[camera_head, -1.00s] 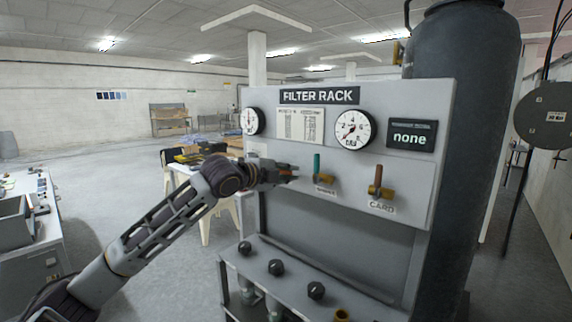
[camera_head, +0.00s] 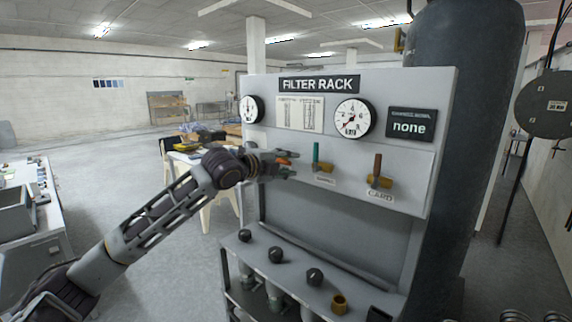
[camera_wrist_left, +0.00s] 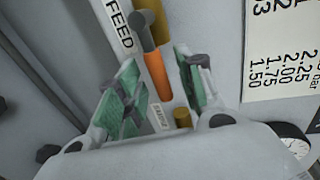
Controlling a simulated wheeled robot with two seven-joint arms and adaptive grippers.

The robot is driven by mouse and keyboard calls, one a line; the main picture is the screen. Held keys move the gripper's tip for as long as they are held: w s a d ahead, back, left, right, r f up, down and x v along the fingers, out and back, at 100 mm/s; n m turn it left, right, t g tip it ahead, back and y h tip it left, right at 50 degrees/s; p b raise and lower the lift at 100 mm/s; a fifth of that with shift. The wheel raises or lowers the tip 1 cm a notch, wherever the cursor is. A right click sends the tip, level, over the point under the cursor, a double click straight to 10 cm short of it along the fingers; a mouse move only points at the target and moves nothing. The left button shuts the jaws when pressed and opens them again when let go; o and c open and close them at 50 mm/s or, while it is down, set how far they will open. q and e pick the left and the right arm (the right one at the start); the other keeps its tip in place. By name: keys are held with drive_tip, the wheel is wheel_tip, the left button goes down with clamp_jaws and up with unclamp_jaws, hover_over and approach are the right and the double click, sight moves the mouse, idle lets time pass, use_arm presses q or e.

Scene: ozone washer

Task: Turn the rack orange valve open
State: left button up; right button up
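The filter rack (camera_head: 350,248) is a grey panel stand. Its orange valve handle (camera_head: 284,161) shows at the panel's left side, partly hidden by my left gripper (camera_head: 285,164). In the left wrist view the orange handle (camera_wrist_left: 156,75) hangs from a dark grey pivot on a brass body, beside the label FEED. My left gripper is open, with its green-padded fingers (camera_wrist_left: 158,90) apart on either side of the handle's lower part. Gaps show between handle and pads. My right gripper is not in view.
To the right on the panel are a green-handled valve (camera_head: 316,158) and a brown-handled valve (camera_head: 377,170). Gauges (camera_head: 352,118) sit above. Black knobs (camera_head: 276,255) line the lower shelf. A dark tank (camera_head: 460,120) stands behind on the right.

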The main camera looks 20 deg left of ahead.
use_arm(q)
drive_tip(key=v, duration=1.1)
drive_tip(key=shift+s+a, duration=0.2)
drive_tip(key=shift+s, duration=0.15)
idle(1.1)
drive_tip(key=shift+s+r, duration=0.1)
drive_tip(key=shift+r, duration=0.05)
idle(0.8)
